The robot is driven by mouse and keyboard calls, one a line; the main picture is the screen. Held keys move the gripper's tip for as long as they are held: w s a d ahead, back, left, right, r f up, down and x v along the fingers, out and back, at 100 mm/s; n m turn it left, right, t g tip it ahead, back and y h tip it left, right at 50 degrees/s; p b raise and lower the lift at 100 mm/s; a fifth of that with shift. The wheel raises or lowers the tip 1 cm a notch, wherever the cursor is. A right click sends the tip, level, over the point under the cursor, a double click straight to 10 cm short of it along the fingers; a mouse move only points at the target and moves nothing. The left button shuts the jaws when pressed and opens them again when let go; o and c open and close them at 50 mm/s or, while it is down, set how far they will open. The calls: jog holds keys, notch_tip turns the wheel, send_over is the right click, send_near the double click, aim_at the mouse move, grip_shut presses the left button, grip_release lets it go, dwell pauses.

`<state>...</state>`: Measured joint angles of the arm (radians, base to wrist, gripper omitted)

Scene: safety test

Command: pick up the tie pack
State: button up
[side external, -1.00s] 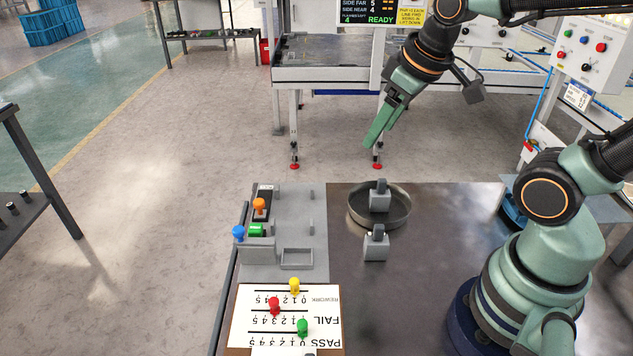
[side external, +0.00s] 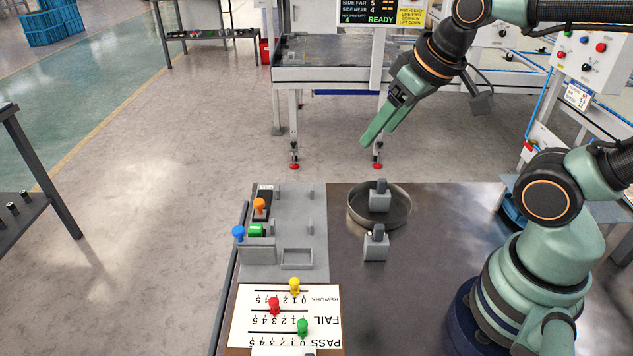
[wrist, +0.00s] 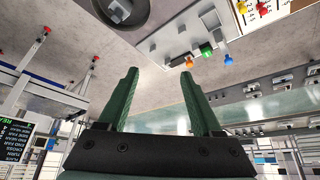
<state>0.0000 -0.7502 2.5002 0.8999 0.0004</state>
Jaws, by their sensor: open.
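My gripper (side external: 367,142) is held high, past the far edge of the dark table, with its green fingers angled down to the left. In the wrist view my gripper (wrist: 160,72) is open, with nothing between the fingers. I cannot tell any object as the tie pack. A grey block with a dark upright handle (side external: 380,199) stands in a round dark tray (side external: 354,212). A similar grey block (side external: 376,247) stands on the table in front of the tray. Both are well below my gripper and apart from it.
A grey fixture plate (side external: 290,215) holds a black piece with an orange knob (side external: 259,204), a green block (side external: 256,229) and a blue knob (side external: 238,232). A tally board (side external: 255,330) with coloured pegs lies in front. The table's right-middle is clear. A conveyor frame (side external: 330,75) stands behind.

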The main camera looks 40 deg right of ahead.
jog(key=o, duration=0.4)
jog(key=m+g, duration=0.5)
jog(key=m, duration=0.3)
send_over(377, 239)
jog(key=w+d, duration=0.1)
notch_tip(377, 239, down, 10)
jog(key=shift+s+d+f+m+g, duration=0.2)
jog(key=shift+f+m+g, duration=0.1)
jog(key=shift+f+m, duration=0.4)
notch_tip(377, 239, down, 6)
jog(key=shift+f, duration=0.2)
jog(key=shift+s+a+f, duration=0.1)
jog(key=shift+a+f, duration=0.1)
jog(key=shift+f, duration=0.75)
jog(key=shift+s+a+f, duration=0.1)
jog(key=shift+a+f, duration=0.05)
jog(key=shift+f, duration=0.8)
jog(key=shift+w+f, duration=0.1)
jog(key=shift+f, duration=0.65)
